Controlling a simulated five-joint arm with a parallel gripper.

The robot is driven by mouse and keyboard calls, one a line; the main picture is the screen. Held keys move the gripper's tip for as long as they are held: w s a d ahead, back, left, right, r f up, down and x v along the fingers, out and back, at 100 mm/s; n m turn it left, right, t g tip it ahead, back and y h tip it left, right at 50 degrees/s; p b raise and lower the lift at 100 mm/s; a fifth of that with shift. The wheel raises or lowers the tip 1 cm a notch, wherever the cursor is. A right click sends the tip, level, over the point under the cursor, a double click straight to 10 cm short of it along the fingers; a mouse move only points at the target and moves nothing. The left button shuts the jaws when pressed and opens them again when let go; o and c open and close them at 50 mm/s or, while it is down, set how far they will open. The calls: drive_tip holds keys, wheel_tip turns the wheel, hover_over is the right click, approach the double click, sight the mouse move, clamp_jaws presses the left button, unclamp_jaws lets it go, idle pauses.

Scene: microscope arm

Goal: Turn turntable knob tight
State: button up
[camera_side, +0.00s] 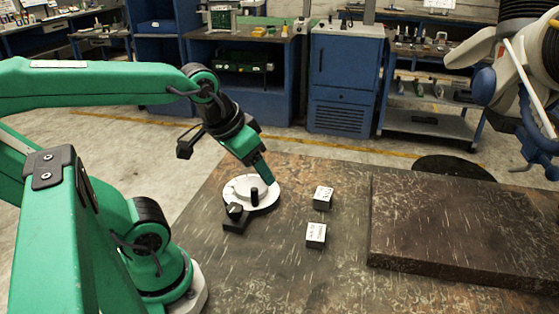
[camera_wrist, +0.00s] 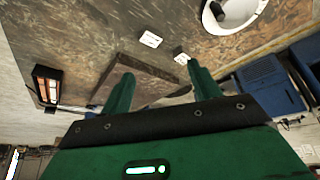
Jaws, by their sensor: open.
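The turntable is a white round disc (camera_side: 237,187) with a dark base on the table in the side view. A black upright peg (camera_side: 254,196) stands at the disc, and a black knob (camera_side: 235,210) sits on the dark base at its front left. My gripper (camera_side: 266,178) points down over the disc's far right side; contact cannot be told. In the wrist view my gripper (camera_wrist: 160,69) is open with nothing between the fingers. The disc (camera_wrist: 228,31) is partly cut off at the top right there, with a dark knob (camera_wrist: 218,11) on it, outside the fingers.
Two small white-topped blocks, a far one (camera_side: 323,197) and a near one (camera_side: 316,235), lie right of the turntable. A raised dark slab (camera_side: 460,228) fills the table's right side. Another robot arm (camera_side: 520,80) hangs at the upper right. Table front is clear.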

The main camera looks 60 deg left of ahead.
drive_tip(key=w+a+f+n+g, duration=0.1)
drive_tip(key=a+f+n+g, duration=0.2)
drive_tip(key=a+f+n, duration=0.4)
drive_tip(key=n+g, duration=0.2)
drive_tip(key=n, duration=0.6)
hover_over(234, 207)
wheel_tip(234, 207, down, 4)
drive_tip(key=shift+d+f, duration=0.1)
drive_tip(key=shift+f, duration=0.15)
drive_tip(key=shift+f, duration=3.75)
drive_tip(key=c, duration=1)
